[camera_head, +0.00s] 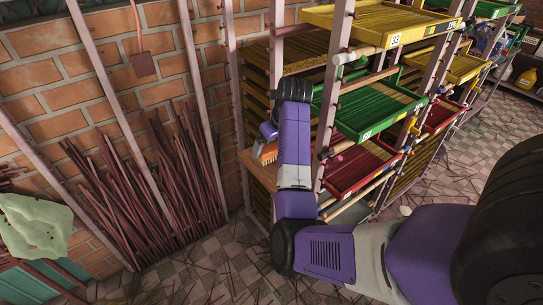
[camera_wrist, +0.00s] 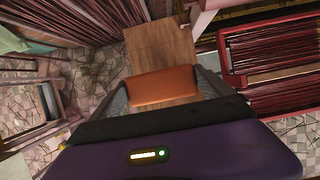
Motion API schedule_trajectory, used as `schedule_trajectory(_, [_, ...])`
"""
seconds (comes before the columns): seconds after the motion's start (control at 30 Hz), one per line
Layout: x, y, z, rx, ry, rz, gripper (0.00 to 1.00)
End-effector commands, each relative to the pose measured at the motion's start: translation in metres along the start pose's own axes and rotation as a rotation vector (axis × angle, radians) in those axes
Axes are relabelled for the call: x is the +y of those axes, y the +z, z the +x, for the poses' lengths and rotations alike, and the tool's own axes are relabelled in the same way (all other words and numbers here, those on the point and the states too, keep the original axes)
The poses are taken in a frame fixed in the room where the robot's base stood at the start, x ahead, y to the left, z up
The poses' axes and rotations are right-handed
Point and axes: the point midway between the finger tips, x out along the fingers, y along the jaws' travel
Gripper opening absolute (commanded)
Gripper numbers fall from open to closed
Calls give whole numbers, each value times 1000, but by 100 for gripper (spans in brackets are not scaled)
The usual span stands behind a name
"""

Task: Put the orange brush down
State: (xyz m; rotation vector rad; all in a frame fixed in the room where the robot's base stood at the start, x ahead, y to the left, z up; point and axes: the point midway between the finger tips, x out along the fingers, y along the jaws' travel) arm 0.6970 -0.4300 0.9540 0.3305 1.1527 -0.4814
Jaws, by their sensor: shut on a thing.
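The orange brush (camera_wrist: 163,87) is between the two fingers of my gripper (camera_wrist: 165,92) in the wrist view, and the gripper is shut on it. A flat wooden surface (camera_wrist: 158,45) lies beyond and below the brush in that view. I cannot tell whether the brush touches it. In the head view a small part of the orange brush (camera_head: 267,152) shows left of my purple arm, just above the edge of the wooden surface (camera_head: 258,170). My gripper is mostly hidden behind the arm there.
Racks hold a green tray (camera_head: 375,108), a red tray (camera_head: 358,168) and yellow trays (camera_head: 385,18) close to the right of my arm. Thin dark red sticks (camera_head: 135,180) lean on the brick wall at left. Scattered sticks lie on the tiled floor (camera_head: 215,265).

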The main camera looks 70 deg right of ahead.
Motion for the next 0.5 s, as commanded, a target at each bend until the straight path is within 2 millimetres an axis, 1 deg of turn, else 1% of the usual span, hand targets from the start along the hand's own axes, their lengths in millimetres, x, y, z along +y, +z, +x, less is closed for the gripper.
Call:
schedule_trajectory(0.2, [0,-12,27,3,0,0,58])
schedule_trajectory(0.3, [0,-16,36,2,1,0,58])
schedule_trajectory(0.5, [0,-16,40,-1,0,0,58])
